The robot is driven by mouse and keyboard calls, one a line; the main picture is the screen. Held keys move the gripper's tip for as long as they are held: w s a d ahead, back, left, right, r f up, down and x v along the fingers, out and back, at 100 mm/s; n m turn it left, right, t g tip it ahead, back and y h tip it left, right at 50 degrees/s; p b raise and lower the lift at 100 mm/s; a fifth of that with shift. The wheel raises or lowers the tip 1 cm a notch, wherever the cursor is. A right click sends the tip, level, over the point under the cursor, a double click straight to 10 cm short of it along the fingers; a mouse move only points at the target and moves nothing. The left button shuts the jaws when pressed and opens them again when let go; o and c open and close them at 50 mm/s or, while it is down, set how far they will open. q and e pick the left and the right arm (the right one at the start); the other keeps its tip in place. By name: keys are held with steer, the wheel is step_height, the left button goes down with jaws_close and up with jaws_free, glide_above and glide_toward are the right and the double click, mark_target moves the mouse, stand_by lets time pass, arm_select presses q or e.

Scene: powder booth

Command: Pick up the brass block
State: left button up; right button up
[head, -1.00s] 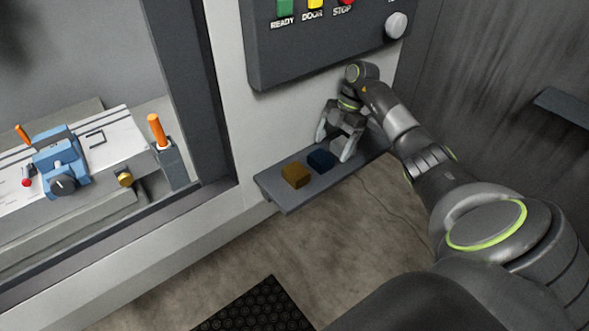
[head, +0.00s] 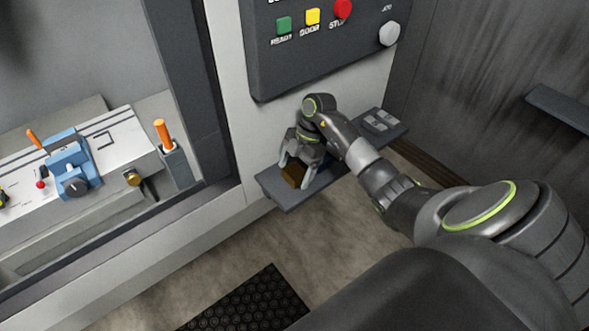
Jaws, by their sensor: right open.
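The brass block (head: 292,176) sits on a narrow grey shelf (head: 284,200) below the control panel. My right gripper (head: 295,172) is above it, pointing down, with its open fingers on either side of the block. I cannot tell whether the fingers touch it. The gripper hides the block's upper part. A dark blue block (head: 321,175) lies just right of it on the shelf, mostly hidden by the gripper. My left gripper is out of view.
The control panel (head: 325,55) with coloured buttons hangs above the shelf. A small grey item (head: 380,121) lies at the shelf's right end. A machine with a blue vise (head: 70,168) stands behind the frame at left. A black mat (head: 250,300) lies on the floor.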

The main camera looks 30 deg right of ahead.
mark_target(296, 171)
steer(key=shift+f, duration=0.4)
steer(key=c, duration=1.3)
steer(key=shift+o, duration=0.2)
steer(key=shift+s+r+b, duration=0.1)
steer(key=shift+r+b, duration=0.15)
steer(key=shift+b, duration=0.2)
steer(key=shift+r, duration=0.35)
step_height(296, 171, up, 6)
steer(key=b, duration=0.2)
steer(key=shift+f+b, duration=0.25)
steer(key=shift+b, duration=0.1)
steer(key=s+d+b, duration=0.1)
steer(key=s+b, duration=0.2)
steer(key=s, duration=1.6)
steer(key=shift+s+d+r+b, duration=0.2)
steer(key=shift+s+b, duration=0.1)
steer(key=shift+s, duration=0.1)
